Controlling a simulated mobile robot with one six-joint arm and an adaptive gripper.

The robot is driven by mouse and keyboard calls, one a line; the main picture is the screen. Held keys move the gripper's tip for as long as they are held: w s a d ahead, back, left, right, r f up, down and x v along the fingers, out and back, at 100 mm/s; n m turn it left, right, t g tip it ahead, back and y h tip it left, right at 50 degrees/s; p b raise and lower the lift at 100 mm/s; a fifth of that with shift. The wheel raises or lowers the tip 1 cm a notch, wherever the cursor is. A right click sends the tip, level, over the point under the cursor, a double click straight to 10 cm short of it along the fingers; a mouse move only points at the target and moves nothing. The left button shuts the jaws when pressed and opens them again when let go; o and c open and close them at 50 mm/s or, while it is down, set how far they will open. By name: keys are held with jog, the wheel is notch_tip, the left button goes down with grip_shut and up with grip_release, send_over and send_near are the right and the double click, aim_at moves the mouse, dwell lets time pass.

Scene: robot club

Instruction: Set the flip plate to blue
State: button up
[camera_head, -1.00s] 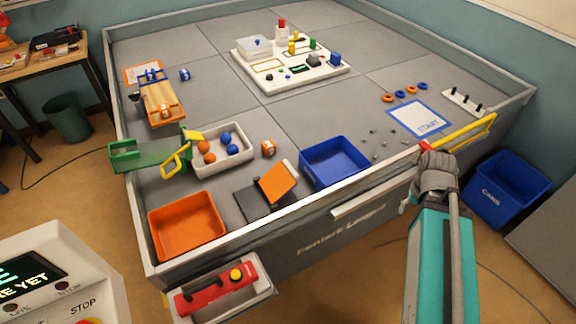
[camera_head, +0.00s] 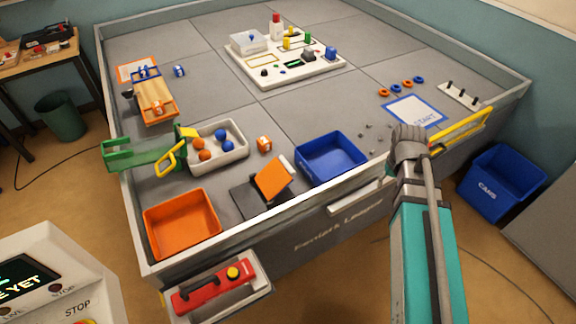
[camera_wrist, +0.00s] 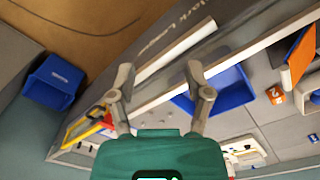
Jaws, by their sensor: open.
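The flip plate (camera_head: 272,180) stands at the near edge of the walled table, tilted on a dark base (camera_head: 246,199). In the head view my arm is at the right, over the table's front wall, and the fingers are hidden.
A blue bin (camera_head: 331,158) stands right of the plate and an orange bin (camera_head: 182,224) left of it. A white tray of balls (camera_head: 216,150) and an orange-white cube (camera_head: 264,144) lie behind. The table's front wall (camera_head: 330,184) runs along the near side.

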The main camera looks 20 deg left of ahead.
jog(key=w+a+f+n+b, duration=0.15)
jog(key=w+a, duration=0.25)
jog(key=a, duration=0.5)
jog(key=w+a+n+p, duration=0.1)
jog(key=w+a+n, duration=0.1)
jog(key=w+a, duration=0.45)
jog(key=n+b, duration=0.1)
jog(key=n, duration=0.3)
send_over(289, 165)
jog(key=a, duration=0.1)
jog(key=shift+f, duration=0.25)
jog(key=shift+f+b, duration=0.15)
jog(key=shift+b, duration=0.15)
notch_tip(289, 165, down, 14)
jog(key=b, duration=1.3)
jog(key=shift+w+d+r+b, duration=0.1)
jog(key=shift+d+r+b, duration=0.05)
jog(key=shift+r+b, duration=0.15)
jog(key=shift+c, duration=0.3)
grip_shut()
jog(key=shift+d, duration=0.35)
jog(key=shift+a+r, duration=0.1)
